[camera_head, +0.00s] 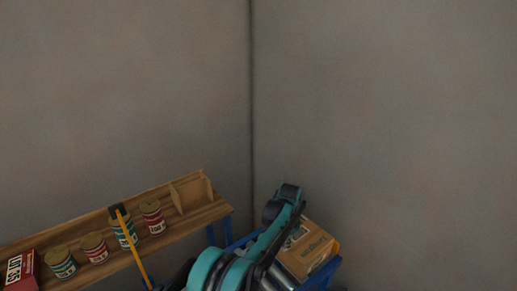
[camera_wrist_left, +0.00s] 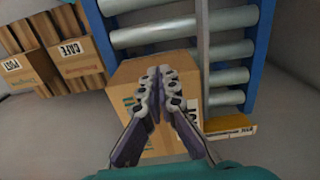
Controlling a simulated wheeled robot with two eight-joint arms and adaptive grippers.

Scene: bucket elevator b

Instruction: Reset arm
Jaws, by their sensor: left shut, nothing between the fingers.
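My left arm, teal and black, rises from the bottom middle of the head view. Its gripper cannot be made out clearly there. In the left wrist view my left gripper (camera_wrist_left: 159,80) has its two fingers together with nothing between them. A cardboard box (camera_wrist_left: 128,80) lies behind the fingers in that view; whether they touch it cannot be told. A cardboard box (camera_head: 308,251) also shows beside my arm in the head view. My right gripper is in neither view.
A wooden shelf (camera_head: 215,212) holds several cans (camera_head: 153,216) and a red box (camera_head: 20,270) at the left. A yellow-orange bar (camera_head: 131,247) slants before it. Rollers (camera_wrist_left: 225,76) in a blue frame (camera_wrist_left: 263,50) stand near the gripper. Several labelled boxes (camera_wrist_left: 75,50) are at left. Grey walls (camera_head: 400,110) stand behind.

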